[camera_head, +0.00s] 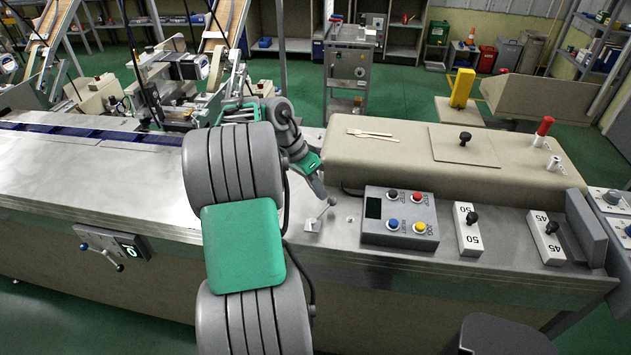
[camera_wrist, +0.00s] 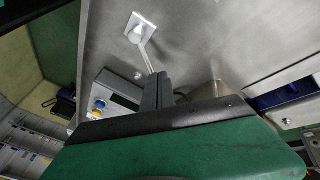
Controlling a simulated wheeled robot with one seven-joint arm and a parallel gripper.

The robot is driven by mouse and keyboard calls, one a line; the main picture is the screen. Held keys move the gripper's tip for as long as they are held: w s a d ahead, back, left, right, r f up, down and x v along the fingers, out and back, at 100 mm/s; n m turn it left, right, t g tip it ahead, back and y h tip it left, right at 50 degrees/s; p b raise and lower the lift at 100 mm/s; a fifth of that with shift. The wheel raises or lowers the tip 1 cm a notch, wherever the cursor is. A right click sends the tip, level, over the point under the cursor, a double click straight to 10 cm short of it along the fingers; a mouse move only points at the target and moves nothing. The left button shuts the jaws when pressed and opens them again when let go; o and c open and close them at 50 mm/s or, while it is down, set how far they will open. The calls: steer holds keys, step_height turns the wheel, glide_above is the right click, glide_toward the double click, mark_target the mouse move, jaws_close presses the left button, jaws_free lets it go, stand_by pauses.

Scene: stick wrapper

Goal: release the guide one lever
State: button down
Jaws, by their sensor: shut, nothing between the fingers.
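A small metal lever (camera_head: 321,215) stands on a pale square plate (camera_head: 312,226) on the steel top, left of the control box. It leans up and to the right, with its upper end close to my gripper (camera_head: 326,197). No label shows which guide it belongs to. In the wrist view the lever (camera_wrist: 147,56) runs from its plate (camera_wrist: 139,27) down to the tips of my gripper (camera_wrist: 158,82). The fingers are shut with nothing between them. Whether they touch the lever's end I cannot tell.
A grey control box (camera_head: 399,218) with coloured buttons stands close on the right. Behind is a beige housing (camera_head: 400,160) with wooden sticks (camera_head: 372,134) on it. Two white blocks (camera_head: 468,230) (camera_head: 545,238) with black knobs stand farther right. The steel top (camera_head: 100,160) at left is mostly clear.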

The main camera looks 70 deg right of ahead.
steer(key=w+d+p+v, duration=0.1)
steer(key=p+v, duration=0.5)
steer(key=v, duration=0.7)
steer(key=shift+w+d, duration=0.15)
steer(key=shift+d, duration=0.45)
